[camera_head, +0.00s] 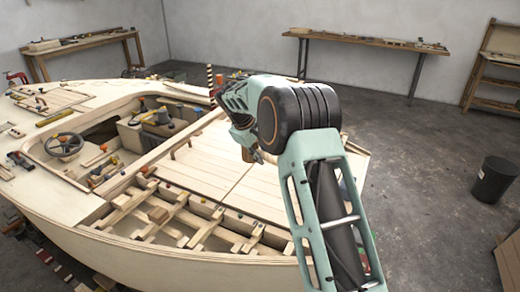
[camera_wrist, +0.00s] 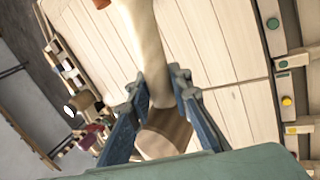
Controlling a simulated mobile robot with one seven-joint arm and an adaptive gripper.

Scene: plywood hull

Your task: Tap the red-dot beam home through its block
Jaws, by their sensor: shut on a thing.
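My gripper (camera_wrist: 160,88) is shut on a pale wooden tool (camera_wrist: 145,35), which looks like a mallet handle. A brown-banded wooden part (camera_wrist: 165,132) shows between the blue fingers, nearer the wrist. In the head view my gripper (camera_head: 252,152) is small and partly hidden by my arm, above the planked deck. Several short beams (camera_head: 205,230) cross the open side bay of the hull at the front. In the wrist view, block ends with green (camera_wrist: 283,64) and yellow (camera_wrist: 286,101) dots lie at the right. I cannot single out the red-dot beam or its block.
The boat deck (camera_head: 215,160) is flat and mostly clear beneath my gripper. The cockpit with a steering wheel (camera_head: 64,146) lies left. Clamps and small tools lie on the far-left deck. Benches (camera_head: 365,41) stand along the walls, and a black bin (camera_head: 495,180) stands on the right floor.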

